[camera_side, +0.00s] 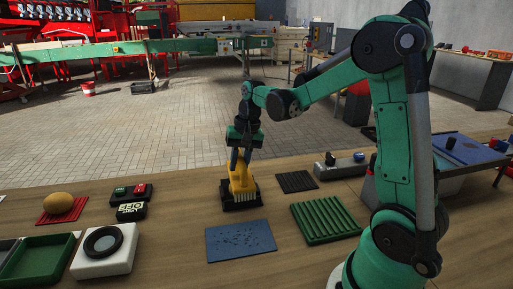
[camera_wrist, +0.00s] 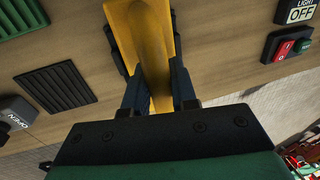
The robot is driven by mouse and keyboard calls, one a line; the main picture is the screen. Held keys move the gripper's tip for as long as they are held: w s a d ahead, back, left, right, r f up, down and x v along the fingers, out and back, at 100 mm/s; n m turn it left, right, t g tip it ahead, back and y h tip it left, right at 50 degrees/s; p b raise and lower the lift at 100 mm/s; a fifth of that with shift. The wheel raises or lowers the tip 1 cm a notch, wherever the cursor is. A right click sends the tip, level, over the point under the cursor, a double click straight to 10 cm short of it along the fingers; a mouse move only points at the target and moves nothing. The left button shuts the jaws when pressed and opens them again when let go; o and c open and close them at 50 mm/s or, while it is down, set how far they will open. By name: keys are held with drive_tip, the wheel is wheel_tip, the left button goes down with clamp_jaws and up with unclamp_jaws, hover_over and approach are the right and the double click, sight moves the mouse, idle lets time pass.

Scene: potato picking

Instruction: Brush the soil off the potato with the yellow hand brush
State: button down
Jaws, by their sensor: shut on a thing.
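The potato (camera_side: 59,203) is tan and rests on a red ribbed mat (camera_side: 77,215) at the left of the bench in the side view. In the wrist view the yellow handle (camera_wrist: 145,35) runs between my gripper's dark fingers (camera_wrist: 152,92). The bristles are hidden there. Whether the brush touches its dark base cannot be told.
A blue speckled mat (camera_side: 240,241) and a green ribbed tray (camera_side: 325,222) lie in front. A black ribbed pad (camera_side: 297,181) lies right of the brush.

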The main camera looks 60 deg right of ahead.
drive_tip(key=shift+w+d, duration=1.3)
drive_tip(key=shift+s+a, duration=1.4)
drive_tip(key=shift+w+d+f, duration=0.1)
drive_tip(key=shift+w+d, duration=1.3)
drive_tip(key=shift+d, duration=0.05)
drive_tip(key=shift+s+a, duration=1.4)
drive_tip(key=shift+a, duration=0.05)
drive_tip(key=shift+w+d, duration=1.4)
drive_tip(key=shift+d, duration=0.05)
drive_tip(key=shift+s+a, duration=0.7)
drive_tip(key=shift+a, duration=0.05)
